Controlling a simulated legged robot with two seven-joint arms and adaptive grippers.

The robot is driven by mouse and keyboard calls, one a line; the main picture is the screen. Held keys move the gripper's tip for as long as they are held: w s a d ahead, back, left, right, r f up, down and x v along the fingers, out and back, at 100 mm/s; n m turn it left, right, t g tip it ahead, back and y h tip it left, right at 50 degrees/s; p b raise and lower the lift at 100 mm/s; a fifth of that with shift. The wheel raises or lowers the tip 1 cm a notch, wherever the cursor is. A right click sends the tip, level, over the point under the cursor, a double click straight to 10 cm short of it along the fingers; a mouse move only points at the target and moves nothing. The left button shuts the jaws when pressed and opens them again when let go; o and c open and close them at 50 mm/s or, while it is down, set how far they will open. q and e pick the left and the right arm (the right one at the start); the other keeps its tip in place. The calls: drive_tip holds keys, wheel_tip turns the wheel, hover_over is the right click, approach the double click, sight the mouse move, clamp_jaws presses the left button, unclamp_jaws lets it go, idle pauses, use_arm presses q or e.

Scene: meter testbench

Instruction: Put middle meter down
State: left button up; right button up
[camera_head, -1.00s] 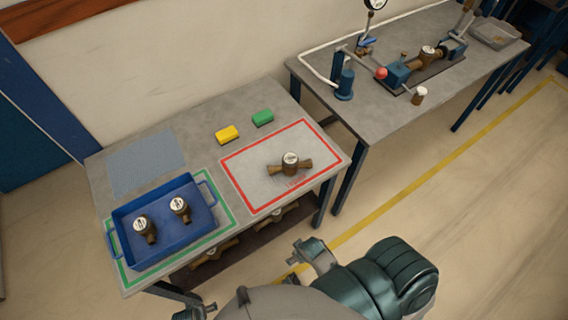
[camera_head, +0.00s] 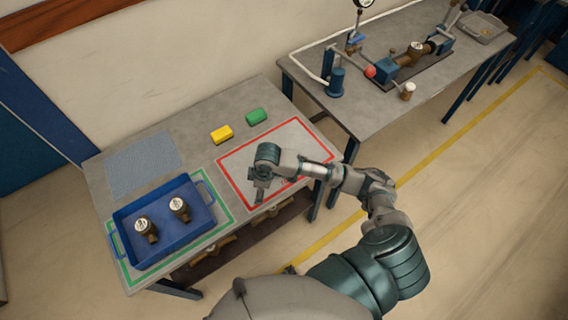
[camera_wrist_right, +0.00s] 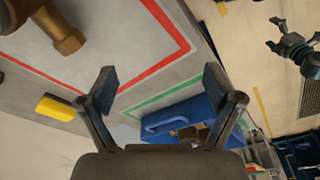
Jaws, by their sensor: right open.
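A brass meter part (camera_wrist_right: 62,32) shows at the upper left of the right wrist view, on the grey surface inside the red outline. In the head view my right arm and gripper (camera_head: 260,190) cover that spot and hide the meter. My right gripper (camera_wrist_right: 160,82) is open, with nothing between its fingers; the meter lies off to one side, apart from them. Two brass meters with white dials (camera_head: 146,229) (camera_head: 180,208) stand in the blue tray. A dark jointed part at the right of the wrist view may be my left gripper (camera_wrist_right: 292,48); its fingers are unclear.
The blue tray (camera_head: 122,243) sits inside a green outline on the left table. Yellow (camera_head: 221,135) and green (camera_head: 256,116) blocks lie behind the red outline (camera_head: 228,182). The right bench (camera_head: 350,108) holds a test rig with a brass meter (camera_head: 418,52).

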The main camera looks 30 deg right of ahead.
drive_tip(key=w+d+r+m+g+h, duration=0.1)
drive_tip(key=w+d+r, duration=0.2)
drive_tip(key=d+r, duration=0.3)
drive_tip(key=w+d+r+h, duration=0.1)
drive_tip(key=w+d+r, duration=0.3)
drive_tip(key=d, duration=0.4)
wheel_tip(320, 180, down, 10)
drive_tip(key=shift+s, duration=0.1)
drive_tip(key=f, duration=0.6)
drive_tip(key=shift+w+f, duration=0.2)
drive_tip(key=shift+f, duration=0.05)
use_arm(q)
drive_tip(key=s+a+f, duration=0.2)
drive_tip(key=s+f, duration=0.6)
drive_tip(key=s, duration=0.5)
drive_tip(key=shift+a+f+g, duration=0.15)
drive_tip(key=shift+f+g, duration=0.05)
drive_tip(key=shift+g, duration=0.2)
use_arm(e)
drive_tip(key=c, duration=1.7)
